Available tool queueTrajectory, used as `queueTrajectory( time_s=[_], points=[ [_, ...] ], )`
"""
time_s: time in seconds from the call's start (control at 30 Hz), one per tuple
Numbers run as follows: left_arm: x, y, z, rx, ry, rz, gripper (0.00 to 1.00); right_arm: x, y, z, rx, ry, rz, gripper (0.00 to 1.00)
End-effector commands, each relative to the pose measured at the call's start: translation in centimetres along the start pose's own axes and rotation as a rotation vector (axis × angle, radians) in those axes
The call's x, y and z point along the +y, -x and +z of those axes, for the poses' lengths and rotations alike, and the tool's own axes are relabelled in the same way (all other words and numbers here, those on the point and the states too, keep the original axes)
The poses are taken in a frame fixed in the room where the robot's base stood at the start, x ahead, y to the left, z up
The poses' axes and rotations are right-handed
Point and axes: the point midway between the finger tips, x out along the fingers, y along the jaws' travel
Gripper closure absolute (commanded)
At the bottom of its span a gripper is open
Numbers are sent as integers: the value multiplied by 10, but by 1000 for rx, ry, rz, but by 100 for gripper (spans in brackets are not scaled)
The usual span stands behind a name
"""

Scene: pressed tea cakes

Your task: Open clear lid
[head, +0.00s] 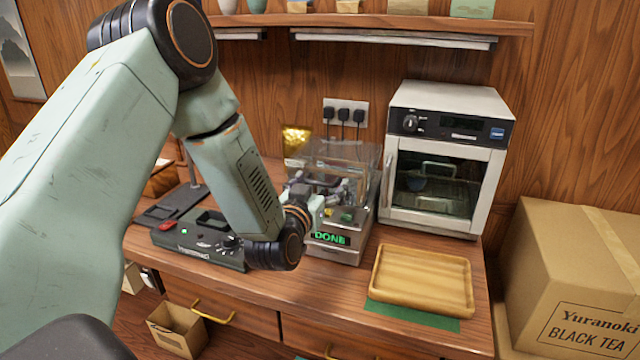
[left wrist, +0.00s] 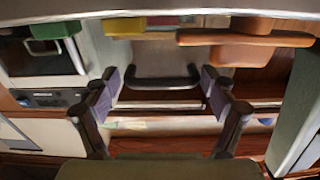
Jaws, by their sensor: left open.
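The press machine (head: 345,250) stands on the wooden counter, with a green "DONE" display on its front. Its clear lid (head: 350,153) is see-through and looks closed over the top. My left gripper (head: 328,190) is at the front of the machine, partly hidden by my own wrist. In the left wrist view my left gripper (left wrist: 163,90) is open. A dark handle bar (left wrist: 158,83) lies across the space between its two fingers. I cannot tell whether the fingers touch it. My right gripper is not in view.
A wooden tray (head: 425,280) lies on a green mat right of the machine. A white oven (head: 445,160) stands behind the tray. A dark device (head: 195,245) with a red button is to the left. A cardboard box (head: 575,275) is at the right.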

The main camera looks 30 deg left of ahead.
Motion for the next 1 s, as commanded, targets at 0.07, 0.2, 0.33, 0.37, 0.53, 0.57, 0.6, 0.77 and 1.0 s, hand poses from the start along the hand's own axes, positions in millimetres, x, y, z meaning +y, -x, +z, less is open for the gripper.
queueTrajectory(
  time_s=[0.07, 0.2, 0.33, 0.37, 0.53, 0.57, 0.6, 0.77, 1.0],
  points=[
    [0, 0, 0, 0, 0, 0, 16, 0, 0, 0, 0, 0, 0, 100],
    [-1, -1, 0, 0, 0, 0, 20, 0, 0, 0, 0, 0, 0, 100],
    [0, -1, 0, 0, 0, 0, 31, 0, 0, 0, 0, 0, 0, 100],
    [0, -1, 0, 0, -1, 0, 34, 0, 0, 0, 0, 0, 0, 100],
    [0, 0, 0, -1, -1, 1, 48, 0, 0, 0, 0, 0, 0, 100],
    [0, 0, 0, -1, -1, 1, 51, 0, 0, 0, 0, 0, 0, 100],
    [0, 0, 0, -1, -1, 1, 54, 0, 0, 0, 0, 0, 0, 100],
    [0, 0, 0, -1, -1, 2, 68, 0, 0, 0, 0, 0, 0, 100],
    [0, 0, 0, -2, -2, 3, 81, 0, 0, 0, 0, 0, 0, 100]
  ],
)
